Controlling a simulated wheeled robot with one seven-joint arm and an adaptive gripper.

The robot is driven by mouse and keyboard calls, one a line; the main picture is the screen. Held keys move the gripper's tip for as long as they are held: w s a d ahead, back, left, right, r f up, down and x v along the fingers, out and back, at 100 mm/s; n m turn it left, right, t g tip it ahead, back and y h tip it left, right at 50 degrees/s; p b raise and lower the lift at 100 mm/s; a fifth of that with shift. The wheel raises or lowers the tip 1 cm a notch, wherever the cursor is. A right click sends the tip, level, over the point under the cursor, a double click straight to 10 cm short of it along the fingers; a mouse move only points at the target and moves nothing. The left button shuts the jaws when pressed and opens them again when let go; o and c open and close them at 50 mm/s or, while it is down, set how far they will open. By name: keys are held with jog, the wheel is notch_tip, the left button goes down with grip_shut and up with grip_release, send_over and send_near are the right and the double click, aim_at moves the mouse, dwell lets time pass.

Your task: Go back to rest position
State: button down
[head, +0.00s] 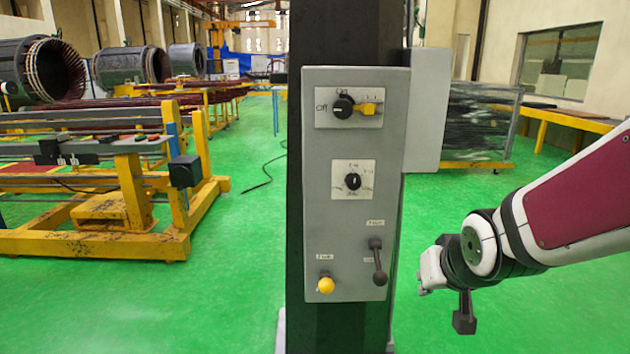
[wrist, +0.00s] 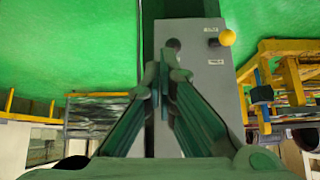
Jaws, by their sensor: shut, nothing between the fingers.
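My gripper (head: 424,283) is to the right of the grey control panel (head: 315,225) in the head view, at about the height of its lower edge. A gap of green floor shows between them in that view. In the wrist view my gripper (wrist: 163,62) has its two fingers together with nothing held. The fingers point towards the panel (wrist: 213,80) and cover part of it. The black lever (head: 379,265) hangs down at the panel's lower right; its dark end (wrist: 173,44) shows just beyond the fingertips in the wrist view.
The panel also carries a yellow button (head: 325,284), a black dial (head: 353,181) and an on/off switch (head: 343,107). It is mounted on a dark column (head: 340,30). A yellow frame (head: 150,230) stands at left, a wrapped stack (head: 478,125) behind at right. Green floor is clear around the column.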

jog(key=s+a+r+g, duration=0.1)
jog(key=s+r+g, duration=0.15)
jog(key=s, duration=1.15)
jog(key=s+r+g, duration=0.2)
jog(key=s+g, duration=0.2)
jog(key=s, duration=1)
notch_tip(320, 180, up, 15)
jog(key=t+p, duration=0.2)
jog(key=p, duration=1.1)
jog(key=shift+r+n+t+p, duration=0.2)
jog(key=shift+n+t+p, duration=0.15)
jog(key=shift+n+p, duration=0.05)
